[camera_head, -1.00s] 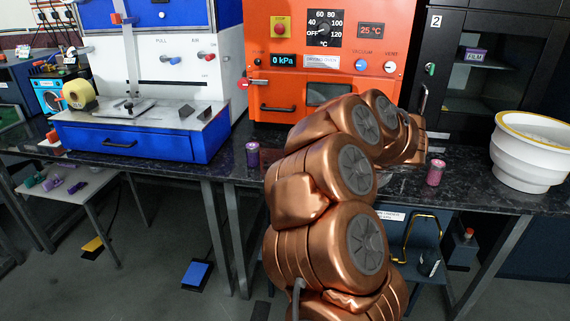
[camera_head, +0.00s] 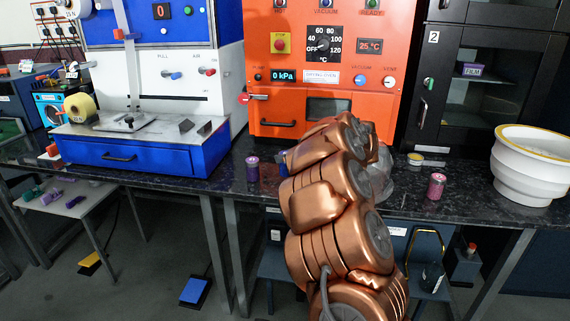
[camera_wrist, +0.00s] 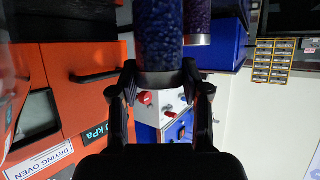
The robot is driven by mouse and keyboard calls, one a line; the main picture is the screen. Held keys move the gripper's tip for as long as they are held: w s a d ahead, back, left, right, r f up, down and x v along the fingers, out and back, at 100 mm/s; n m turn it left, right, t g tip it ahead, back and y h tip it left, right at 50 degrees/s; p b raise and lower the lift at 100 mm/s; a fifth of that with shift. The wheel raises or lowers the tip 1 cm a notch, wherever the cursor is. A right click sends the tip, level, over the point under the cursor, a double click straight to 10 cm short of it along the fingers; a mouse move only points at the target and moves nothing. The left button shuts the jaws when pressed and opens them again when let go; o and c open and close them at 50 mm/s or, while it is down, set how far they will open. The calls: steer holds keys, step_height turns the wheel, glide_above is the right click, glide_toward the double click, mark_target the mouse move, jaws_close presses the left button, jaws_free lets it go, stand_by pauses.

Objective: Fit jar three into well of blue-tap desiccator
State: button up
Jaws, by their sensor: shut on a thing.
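My gripper (camera_wrist: 160,78) is shut on a jar of dark blue granules (camera_wrist: 158,38), gripped near one end in the wrist view. No number can be read on it. In the head view a small blue patch (camera_head: 283,159) at the left of my arm may be this jar; my arm hides the gripper. A purple jar (camera_head: 252,168) stands upright on the bench left of my arm and shows behind the held jar in the wrist view (camera_wrist: 198,20). A clear, rounded glass vessel (camera_head: 382,178) stands behind my arm, mostly hidden. I cannot tell whether it has a blue tap.
A pink jar (camera_head: 437,186) stands near the bench's front edge. A white tub (camera_head: 530,170) is at the right, with a small dish (camera_head: 427,161) farther back. The orange drying oven (camera_head: 322,105) and blue press machine (camera_head: 140,155) stand behind. Bench (camera_head: 480,200) is clear between pink jar and tub.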

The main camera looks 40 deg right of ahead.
mark_target(285, 165)
steer(key=shift+w+d+f, duration=0.15)
steer(key=shift+w, duration=0.65)
steer(key=shift+f+p, duration=0.4)
steer(key=shift+f, duration=1.1)
steer(key=shift+f, duration=0.2)
steer(key=o, duration=1.3)
steer(key=shift+c, duration=0.2)
steer(key=shift+f+b, duration=0.25)
steer(key=shift+b, duration=1.05)
